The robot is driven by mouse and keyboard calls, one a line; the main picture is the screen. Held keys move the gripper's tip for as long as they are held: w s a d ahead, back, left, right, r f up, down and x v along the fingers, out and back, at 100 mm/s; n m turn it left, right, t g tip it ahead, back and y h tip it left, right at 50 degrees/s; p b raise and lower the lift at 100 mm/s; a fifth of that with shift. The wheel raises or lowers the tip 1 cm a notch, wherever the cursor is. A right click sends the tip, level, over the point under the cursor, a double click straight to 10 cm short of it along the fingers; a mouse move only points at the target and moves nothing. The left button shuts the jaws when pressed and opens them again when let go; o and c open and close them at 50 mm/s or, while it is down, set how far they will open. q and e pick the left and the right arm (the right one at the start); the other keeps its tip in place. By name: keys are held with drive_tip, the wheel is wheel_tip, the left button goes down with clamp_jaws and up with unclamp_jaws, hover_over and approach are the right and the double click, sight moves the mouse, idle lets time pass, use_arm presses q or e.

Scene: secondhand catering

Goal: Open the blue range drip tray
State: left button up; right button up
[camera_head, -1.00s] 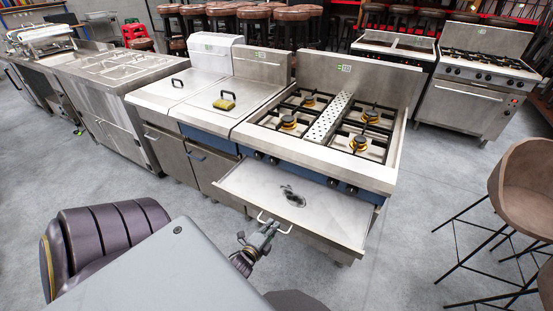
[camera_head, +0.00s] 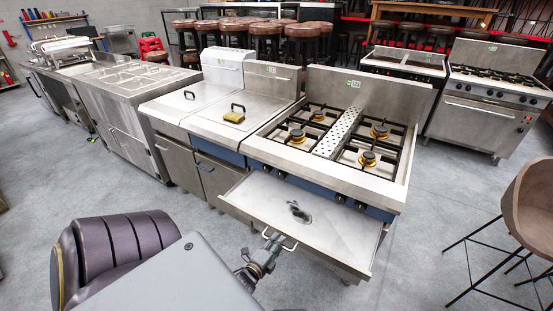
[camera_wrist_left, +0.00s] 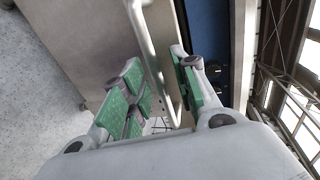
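The blue range (camera_head: 330,185) has a steel top with several burners and a blue front strip. Its wide, shallow steel drip tray (camera_head: 325,232) is pulled out toward me below that strip, with a dark oval mark on its floor. A bar handle (camera_head: 287,246) is on the tray's front; it also shows in the left wrist view (camera_wrist_left: 160,65). My left gripper (camera_head: 274,243) is at the handle. In the wrist view its green-padded fingers (camera_wrist_left: 162,85) stand apart, on either side of the handle bar, with a gap on the left. My right gripper is not in view.
A purple padded chair (camera_head: 112,250) stands at lower left. A brown stool (camera_head: 520,210) is at right. Steel fryers (camera_head: 225,115) with lidded tops stand left of the range, and another range (camera_head: 490,95) stands behind right. Grey floor is clear right of the tray.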

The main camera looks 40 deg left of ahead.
use_arm(q)
drive_tip(key=shift+s, duration=0.1)
drive_tip(key=v, duration=0.7)
drive_tip(key=shift+s, duration=0.15)
idle(0.3)
drive_tip(key=shift+d, duration=0.1)
idle(0.5)
drive_tip(key=s+d+f+n+g+h, duration=0.1)
drive_tip(key=s+d+f+n+g, duration=0.2)
drive_tip(key=f, duration=0.6)
drive_tip(key=s+d+f+n+g+h, duration=0.1)
drive_tip(key=s+d+f+n+g, duration=0.1)
drive_tip(key=d+f, duration=0.6)
drive_tip(key=s+d+f+n+g+h, duration=0.2)
drive_tip(key=f+n, duration=0.1)
drive_tip(key=f, duration=0.8)
drive_tip(key=s+a+f+n+g, duration=0.1)
drive_tip(key=s+f+n+g, duration=0.1)
drive_tip(key=s+f, duration=0.4)
drive_tip(key=s+a+f+n+g, duration=0.1)
drive_tip(key=s+f+g, duration=0.4)
drive_tip(key=s, duration=0.8)
wheel_tip(320, 180, down, 2)
drive_tip(key=shift+s+f+n, duration=0.1)
drive_tip(key=shift+s+n, duration=0.1)
drive_tip(key=shift+n, duration=0.7)
